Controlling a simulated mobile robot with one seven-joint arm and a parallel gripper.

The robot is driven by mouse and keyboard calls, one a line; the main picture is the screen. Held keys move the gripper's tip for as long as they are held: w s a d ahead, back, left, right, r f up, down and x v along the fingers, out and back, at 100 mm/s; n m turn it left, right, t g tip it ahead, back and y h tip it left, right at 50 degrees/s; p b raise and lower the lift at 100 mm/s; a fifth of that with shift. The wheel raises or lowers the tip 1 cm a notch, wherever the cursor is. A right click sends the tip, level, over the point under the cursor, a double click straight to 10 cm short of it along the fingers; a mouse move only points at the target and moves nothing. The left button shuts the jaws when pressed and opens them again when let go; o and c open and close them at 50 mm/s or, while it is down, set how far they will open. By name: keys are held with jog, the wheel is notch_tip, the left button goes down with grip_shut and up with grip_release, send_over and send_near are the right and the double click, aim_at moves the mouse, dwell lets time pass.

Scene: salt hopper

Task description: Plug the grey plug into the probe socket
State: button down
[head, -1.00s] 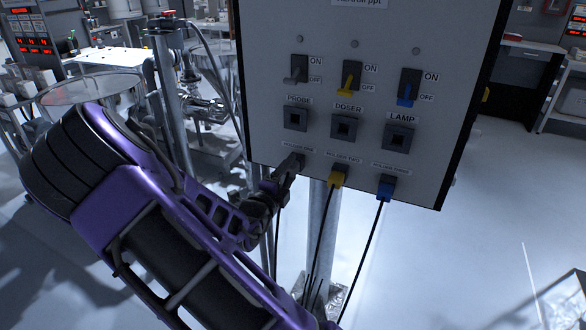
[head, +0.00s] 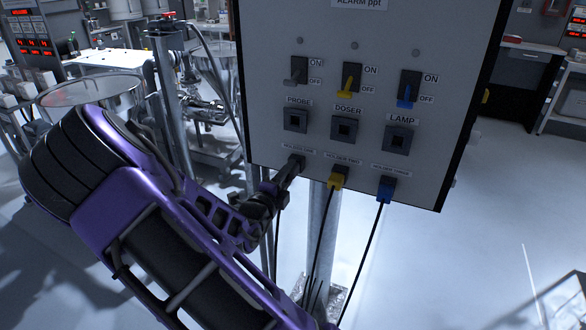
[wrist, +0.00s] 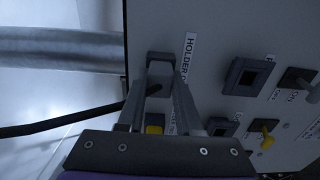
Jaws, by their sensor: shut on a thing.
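The grey plug (wrist: 159,76) sits at HOLDER ONE on the panel's lower edge, its black cable running left in the wrist view. My gripper (head: 294,166) is shut on it, one finger on each side, also in the wrist view (wrist: 162,70). In the head view the fingers mostly hide the plug. The probe socket (head: 296,120) is a dark square with an empty opening under the PROBE label, above the gripper. It also shows in the wrist view (wrist: 247,76), right of the fingers.
The yellow plug (head: 337,178) and blue plug (head: 386,189) hang in the neighbouring holders, cables downward. The doser socket (head: 344,129) and lamp socket (head: 397,139) are empty. Switches sit above the sockets. A metal post (head: 323,225) stands below the panel (head: 270,70).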

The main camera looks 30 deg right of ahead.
jog(key=shift+a, duration=0.1)
jog(key=shift+v, duration=2.5)
